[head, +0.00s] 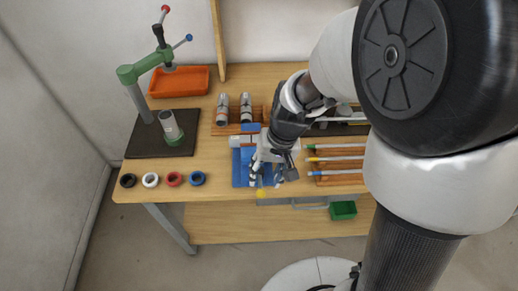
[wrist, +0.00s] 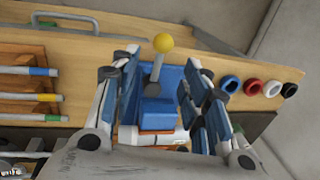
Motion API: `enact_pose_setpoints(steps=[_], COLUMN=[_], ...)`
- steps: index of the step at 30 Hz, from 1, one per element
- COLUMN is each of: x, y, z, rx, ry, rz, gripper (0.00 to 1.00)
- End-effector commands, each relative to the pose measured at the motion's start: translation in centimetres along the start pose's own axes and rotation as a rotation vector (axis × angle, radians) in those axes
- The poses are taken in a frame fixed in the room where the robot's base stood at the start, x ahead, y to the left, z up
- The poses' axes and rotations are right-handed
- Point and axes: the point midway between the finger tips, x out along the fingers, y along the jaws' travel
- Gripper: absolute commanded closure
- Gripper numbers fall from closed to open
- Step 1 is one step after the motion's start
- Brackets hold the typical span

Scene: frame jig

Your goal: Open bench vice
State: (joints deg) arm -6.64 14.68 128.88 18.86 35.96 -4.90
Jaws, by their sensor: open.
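The blue bench vice (head: 240,168) stands on the wooden bench near its front edge, partly hidden behind my gripper in the head view. In the wrist view the vice's blue body (wrist: 157,112) shows between my fingers, with a grey lever ending in a yellow ball knob (wrist: 163,43). The knob also shows in the head view (head: 261,194) at the bench's front edge. My gripper (head: 266,182) is open and points down over the vice. In the wrist view its two fingers (wrist: 160,85) stand on either side of the lever, with nothing held. Whether a finger touches the vice I cannot tell.
A green press (head: 150,68) stands on a dark plate at the left, before an orange tray (head: 180,82). Several coloured rings (head: 174,179) line the front left edge. Racks with rods (head: 335,160) lie right of the vice. A green bin (head: 343,210) sits below the bench top.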

Motion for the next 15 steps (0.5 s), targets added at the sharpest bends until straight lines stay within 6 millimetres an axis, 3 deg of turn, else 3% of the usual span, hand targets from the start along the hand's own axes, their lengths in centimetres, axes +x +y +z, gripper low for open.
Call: enact_pose_setpoints(steps=[1,6,15], x=[1.5,4.1,5.5], y=[0.1,0.0,0.0], z=[0.1,0.0,0.0], rx=[0.000,-0.001,0.000], ry=[-0.003,-0.001,0.001], rz=[0.000,0.000,0.000], gripper=[0.58,0.58,0.58])
